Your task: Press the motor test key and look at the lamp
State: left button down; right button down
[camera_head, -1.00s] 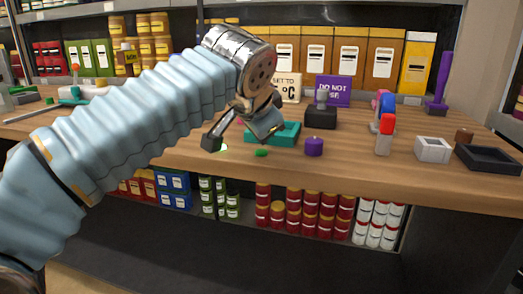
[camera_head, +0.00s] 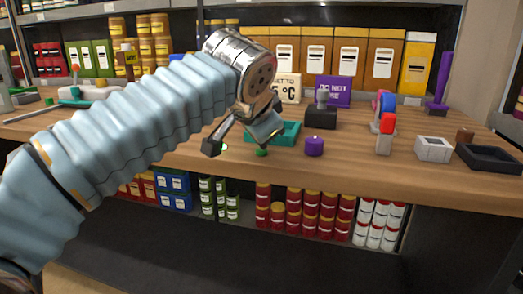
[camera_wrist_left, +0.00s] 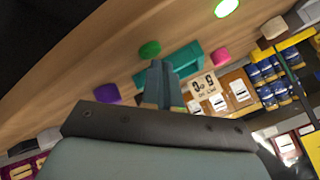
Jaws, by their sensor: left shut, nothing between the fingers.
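A dark green round key (camera_head: 262,153) lies near the bench's front edge, in front of a teal block (camera_head: 286,132). It also shows in the left wrist view (camera_wrist_left: 150,49). My left gripper (camera_head: 268,142) is shut and empty, its fingertips close above and behind this key; I cannot tell whether they touch it. In the wrist view the shut fingers (camera_wrist_left: 157,68) point at the key and cover part of the teal block. A bright green disc, seemingly a lit lamp (camera_wrist_left: 227,8), shows at the top of the wrist view.
A purple knob (camera_head: 314,146) stands right of the key, with a black block (camera_head: 321,117) behind it. A red-topped part (camera_head: 386,130), a white box (camera_head: 433,149) and a black tray (camera_head: 490,157) are further right. A sign (camera_head: 288,90) stands behind the gripper.

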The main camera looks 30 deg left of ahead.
aim_at(261, 152)
pick_arm(q)
jog(key=shift+f, duration=0.3)
dwell(0.5)
jog(key=shift+r+p, duration=0.65)
jog(key=shift+r, duration=0.1)
jog(key=shift+r, duration=0.15)
notch_tip(261, 152, up, 5)
jog(key=p, duration=0.5)
dwell(0.5)
